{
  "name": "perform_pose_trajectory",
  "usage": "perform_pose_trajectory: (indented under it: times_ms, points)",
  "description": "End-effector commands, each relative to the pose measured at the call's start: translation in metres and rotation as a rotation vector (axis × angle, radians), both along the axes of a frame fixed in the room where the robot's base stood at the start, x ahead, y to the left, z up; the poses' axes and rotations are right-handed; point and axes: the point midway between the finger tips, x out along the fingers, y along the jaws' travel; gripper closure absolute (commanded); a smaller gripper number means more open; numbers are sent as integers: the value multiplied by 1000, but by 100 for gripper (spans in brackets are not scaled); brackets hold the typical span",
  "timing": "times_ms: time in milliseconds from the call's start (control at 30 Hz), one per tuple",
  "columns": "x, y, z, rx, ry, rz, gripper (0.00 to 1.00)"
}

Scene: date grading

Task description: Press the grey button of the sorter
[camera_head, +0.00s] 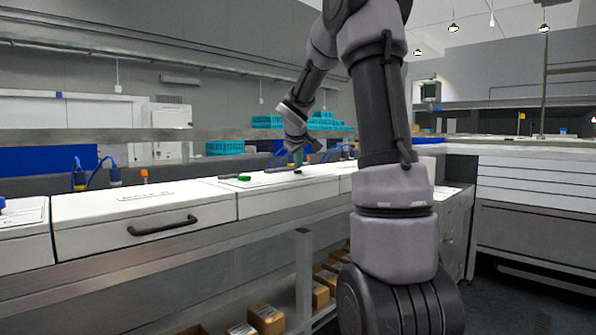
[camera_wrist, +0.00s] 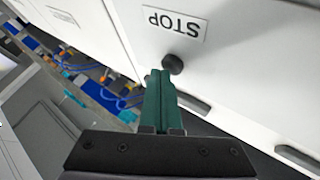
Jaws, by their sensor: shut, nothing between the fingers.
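A dark grey round button (camera_wrist: 173,64) stands on a white panel in the wrist view, beside a label (camera_wrist: 174,22) that reads STOP upside down. My gripper (camera_wrist: 159,74) has its green fingers together with nothing between them. Its tips are right beside the button in the picture; I cannot tell whether they touch it. In the head view my gripper (camera_head: 298,158) points down over the white sorter top (camera_head: 210,181), at its far part.
A drawer with a black handle (camera_head: 162,227) faces the front. Blue cables (camera_head: 97,172) and teal crates (camera_head: 224,147) are behind. Cardboard boxes (camera_head: 266,318) sit on the shelf below.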

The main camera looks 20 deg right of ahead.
Motion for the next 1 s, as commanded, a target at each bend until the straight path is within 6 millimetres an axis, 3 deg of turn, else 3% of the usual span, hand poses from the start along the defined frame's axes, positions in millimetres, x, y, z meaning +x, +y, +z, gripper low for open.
perform_pose_trajectory:
  times_ms: [300, 667, 1000]
  points:
    - [0, 0, 15, 0, -1, -1, 100]
    - [0, 0, 19, 0, -1, -2, 100]
    - [0, 0, 52, 0, -3, -1, 100]
